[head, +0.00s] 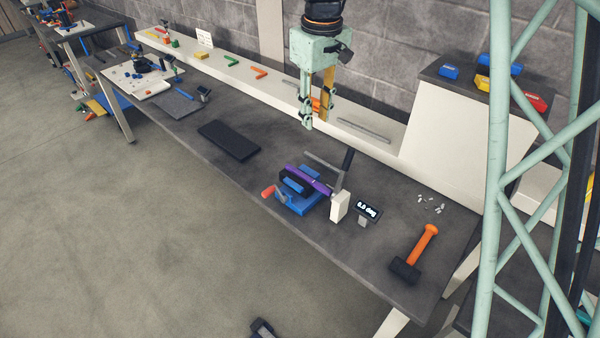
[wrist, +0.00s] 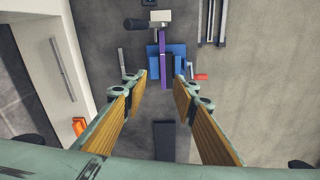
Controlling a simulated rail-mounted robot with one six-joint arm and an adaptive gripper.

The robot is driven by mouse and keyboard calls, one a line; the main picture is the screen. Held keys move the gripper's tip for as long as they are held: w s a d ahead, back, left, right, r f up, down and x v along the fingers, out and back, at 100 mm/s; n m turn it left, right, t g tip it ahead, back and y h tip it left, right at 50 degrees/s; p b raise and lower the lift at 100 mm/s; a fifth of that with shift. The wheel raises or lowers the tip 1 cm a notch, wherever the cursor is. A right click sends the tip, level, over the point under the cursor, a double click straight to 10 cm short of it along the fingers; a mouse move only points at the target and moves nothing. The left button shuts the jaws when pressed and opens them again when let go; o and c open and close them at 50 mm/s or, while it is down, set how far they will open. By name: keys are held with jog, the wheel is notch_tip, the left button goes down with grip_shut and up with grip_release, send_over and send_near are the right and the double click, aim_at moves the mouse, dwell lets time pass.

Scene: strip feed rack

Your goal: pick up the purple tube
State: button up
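The purple tube (head: 309,180) lies across a blue bending fixture (head: 296,205) on the dark workbench. In the wrist view the purple tube (wrist: 162,58) runs up and down the picture over the blue base (wrist: 178,55), ahead of and between my fingers. My gripper (head: 307,124) hangs above the bench, up and back from the fixture. In the wrist view my gripper (wrist: 157,88) has its two fingers spread wide with nothing between them. It is clear of the tube.
A dark lever (head: 347,160) and a white block (head: 340,206) stand at the fixture's right end. A small display (head: 367,212) and an orange-handled hammer (head: 414,254) are farther right. A black mat (head: 229,140) lies left on clear bench. A white shelf (head: 270,88) runs behind.

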jog(key=w+a+f+n+p, duration=0.1)
jog(key=w+a+f, duration=0.2)
jog(key=a+f, duration=0.1)
jog(key=w+a+f+n+p, duration=0.1)
jog(key=w+a+f, duration=0.3)
jog(key=f, duration=0.3)
jog(key=shift+g+p, duration=0.4)
send_over(290, 166)
jog(key=shift+f, duration=4.3)
jog(key=shift+f, duration=0.15)
jog(key=shift+f+p, duration=0.4)
jog(key=shift+f, duration=2.05)
